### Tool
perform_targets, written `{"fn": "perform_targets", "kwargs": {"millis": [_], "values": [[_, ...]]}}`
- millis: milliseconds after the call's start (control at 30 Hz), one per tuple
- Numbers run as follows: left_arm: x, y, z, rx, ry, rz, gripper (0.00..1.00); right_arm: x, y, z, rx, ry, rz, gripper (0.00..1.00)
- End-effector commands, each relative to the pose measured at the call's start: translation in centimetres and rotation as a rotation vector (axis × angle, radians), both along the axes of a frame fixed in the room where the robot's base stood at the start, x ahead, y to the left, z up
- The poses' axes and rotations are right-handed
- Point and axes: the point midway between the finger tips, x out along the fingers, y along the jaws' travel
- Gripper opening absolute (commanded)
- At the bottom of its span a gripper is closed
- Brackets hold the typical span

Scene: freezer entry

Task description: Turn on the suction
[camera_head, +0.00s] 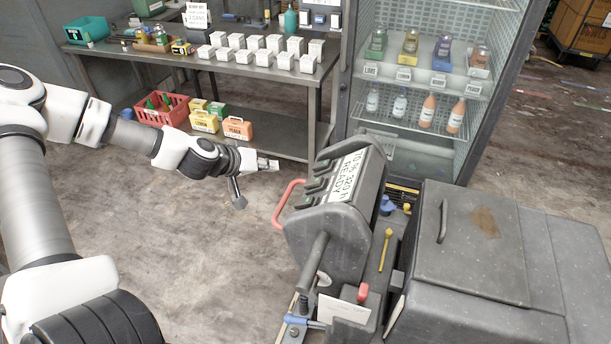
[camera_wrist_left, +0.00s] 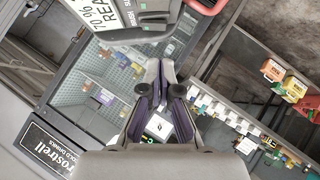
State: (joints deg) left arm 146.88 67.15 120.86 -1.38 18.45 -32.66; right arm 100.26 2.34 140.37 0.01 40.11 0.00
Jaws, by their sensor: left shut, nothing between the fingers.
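A dark grey machine head (camera_head: 340,215) with a lit display reading READY (camera_head: 347,176) and a row of dark keys (camera_head: 318,183) stands at the centre of the head view. A red loop handle (camera_head: 287,203) sticks out on its left. Part of its display also shows at the top of the left wrist view (camera_wrist_left: 97,12). No marking for suction is readable, so I cannot tell which control it is. My left gripper (camera_head: 274,165) is shut and empty, left of the machine and apart from it. Its fingers also show in the left wrist view (camera_wrist_left: 160,72). My right gripper is not in view.
A yellow lever (camera_head: 386,248), a red knob (camera_head: 363,292) and a blue valve handle (camera_head: 304,322) sit around the machine's base. A grey lidded box (camera_head: 480,250) stands at right. Behind are a metal bench (camera_head: 300,88) with white boxes and a bottle fridge (camera_head: 352,75).

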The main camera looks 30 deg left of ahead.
Motion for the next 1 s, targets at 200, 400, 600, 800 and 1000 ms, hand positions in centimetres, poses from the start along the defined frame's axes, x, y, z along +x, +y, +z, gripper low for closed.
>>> {"fn": "perform_targets", "kwargs": {"millis": [200, 400, 600, 800, 1000], "values": [[0.9, -0.2, -1.5, 0.004, 0.0, -0.002, 0.0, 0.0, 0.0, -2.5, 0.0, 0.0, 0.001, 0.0], [3.0, -0.7, -3.7, 0.008, 0.0, -0.003, 0.0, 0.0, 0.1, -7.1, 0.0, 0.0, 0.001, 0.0], [5.7, -1.4, -5.6, 0.01, 0.001, -0.004, 0.0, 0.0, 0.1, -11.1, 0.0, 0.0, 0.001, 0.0], [7.9, -2.2, -6.8, 0.008, 0.004, -0.006, 0.0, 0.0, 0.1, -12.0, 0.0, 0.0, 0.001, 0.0], [8.1, -3.8, -8.9, 0.003, 0.004, -0.002, 0.0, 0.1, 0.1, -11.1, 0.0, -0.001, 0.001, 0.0]]}}
